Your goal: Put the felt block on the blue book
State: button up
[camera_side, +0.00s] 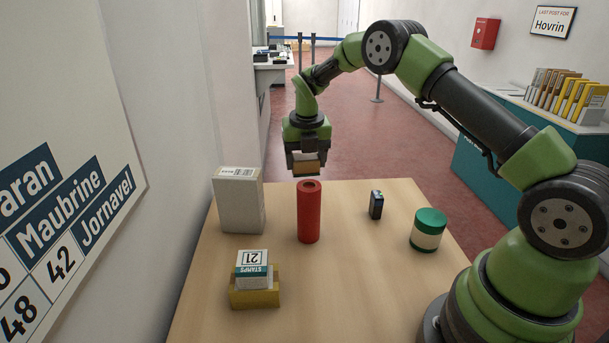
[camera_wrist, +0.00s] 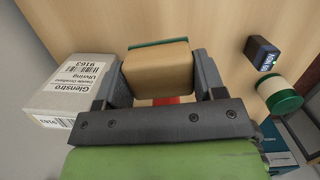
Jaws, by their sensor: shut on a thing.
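My gripper (camera_side: 307,158) is shut on a tan block with a thin green layer, which I take to be the felt block (camera_side: 305,168). In the wrist view the block (camera_wrist: 157,72) sits between the two fingers (camera_wrist: 162,84). It is held in the air near the table's far edge, behind the red cylinder in the side view.
On the table (camera_side: 340,290) stand a pale labelled box (camera_side: 238,203), a red cylinder (camera_side: 308,215), a small dark box (camera_side: 376,205) and a green-lidded jar (camera_side: 428,230). A STAMPS box (camera_side: 253,272) sits in a yellow holder (camera_side: 255,298). The front middle is clear.

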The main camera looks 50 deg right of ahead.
aim_at(305, 156)
notch_tip(305, 156, up, 8)
jog(key=shift+r, duration=0.1)
jog(key=s+a, duration=0.3)
jog(key=a, duration=0.7)
jog(key=s+a, duration=0.2)
jog(key=a, duration=0.7)
jog(key=s+a+m, duration=0.1)
jog(key=s+a, duration=0.6)
jog(key=s, duration=0.3)
jog(key=s+a, duration=0.7)
jog(key=s, duration=0.2)
jog(key=f, duration=1.5)
jog(key=shift+d+f, duration=0.2)
jog(key=shift+f, duration=0.15)
